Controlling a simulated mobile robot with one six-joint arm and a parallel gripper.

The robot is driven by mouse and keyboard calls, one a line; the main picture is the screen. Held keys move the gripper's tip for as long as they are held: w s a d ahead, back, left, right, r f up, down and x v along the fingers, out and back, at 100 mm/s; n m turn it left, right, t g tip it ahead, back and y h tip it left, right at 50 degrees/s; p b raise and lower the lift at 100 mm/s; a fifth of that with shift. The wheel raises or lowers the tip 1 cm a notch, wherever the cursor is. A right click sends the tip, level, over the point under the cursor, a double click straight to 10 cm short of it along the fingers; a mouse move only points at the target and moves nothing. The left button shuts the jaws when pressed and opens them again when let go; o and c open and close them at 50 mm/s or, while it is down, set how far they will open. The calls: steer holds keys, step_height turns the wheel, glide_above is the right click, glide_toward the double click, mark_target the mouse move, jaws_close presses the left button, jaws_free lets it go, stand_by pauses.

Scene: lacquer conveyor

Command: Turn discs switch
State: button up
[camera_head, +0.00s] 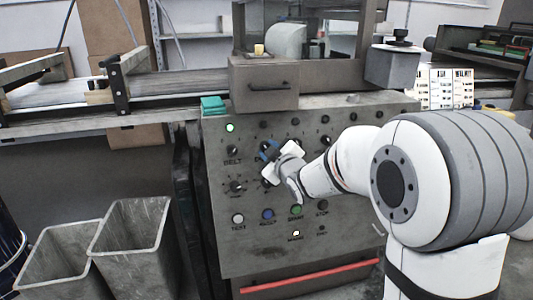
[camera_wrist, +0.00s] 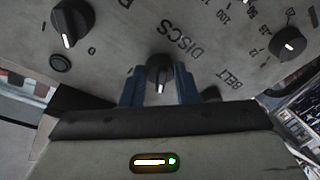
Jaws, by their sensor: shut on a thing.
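The discs switch (camera_wrist: 159,74) is a round black knob with a white pointer line, on the grey panel beside the printed word DISCS in the wrist view. My gripper (camera_wrist: 159,88) has its two blue fingers shut on this knob, one on each side. In the head view my gripper (camera_head: 270,151) reaches the upper left part of the control panel (camera_head: 345,240) and hides the discs switch there.
A BELT knob (camera_head: 232,151) is just left of my gripper. Other knobs, lamps and coloured buttons cover the panel, including a blue button (camera_head: 268,214). A drawer box (camera_head: 264,84) juts out above. Two grey bins (camera_head: 133,238) stand at lower left.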

steer(key=shift+a, duration=0.1)
steer(key=o, duration=1)
steer(key=shift+c, duration=0.2)
steer(key=p+v, duration=0.1)
steer(key=v, duration=0.6)
steer(key=shift+s+d+p, duration=0.2)
steer(key=shift+s+p, duration=0.2)
steer(key=shift+r, duration=0.1)
